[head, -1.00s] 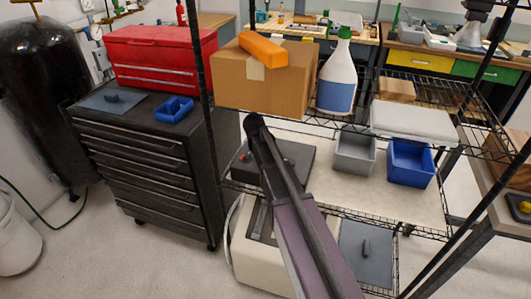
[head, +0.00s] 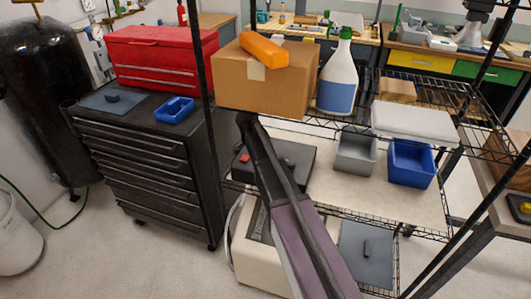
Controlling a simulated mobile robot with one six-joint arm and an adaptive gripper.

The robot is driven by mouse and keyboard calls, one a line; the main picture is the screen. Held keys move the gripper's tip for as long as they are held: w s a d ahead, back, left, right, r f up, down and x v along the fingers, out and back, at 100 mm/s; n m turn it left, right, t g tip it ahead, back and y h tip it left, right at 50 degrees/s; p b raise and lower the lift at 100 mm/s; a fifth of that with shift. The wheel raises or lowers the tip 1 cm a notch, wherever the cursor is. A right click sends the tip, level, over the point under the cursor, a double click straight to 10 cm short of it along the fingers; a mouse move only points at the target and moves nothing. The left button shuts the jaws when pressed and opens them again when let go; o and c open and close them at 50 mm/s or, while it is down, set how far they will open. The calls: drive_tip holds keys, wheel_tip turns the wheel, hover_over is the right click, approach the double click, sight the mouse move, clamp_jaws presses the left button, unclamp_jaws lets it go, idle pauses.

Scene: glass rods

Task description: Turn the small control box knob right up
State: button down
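A dark control box (head: 299,158) lies on the middle wire shelf, with a red button (head: 244,158) on its left part. My arm crosses in front of the box and hides its middle. A small dark shape on the right part of its top may be the knob; its orientation is too unclear to read. My gripper (head: 246,121) seems to be the dark, narrow far end of the arm, above the box's left side and below the cardboard box. Its fingers cannot be made out, and contact with the control box cannot be judged.
A cardboard box (head: 284,90) and a spray bottle (head: 338,72) stand on the shelf above. A grey bin (head: 356,165) and a blue bin (head: 411,179) are to the right. Shelf posts and wire edges bound the space. Some shelf board near the bins is bare.

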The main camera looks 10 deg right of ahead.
drive_tip(key=shift+s, duration=0.1)
drive_tip(key=shift+c, duration=1.3)
unclamp_jaws()
drive_tip(key=shift+n, duration=0.4)
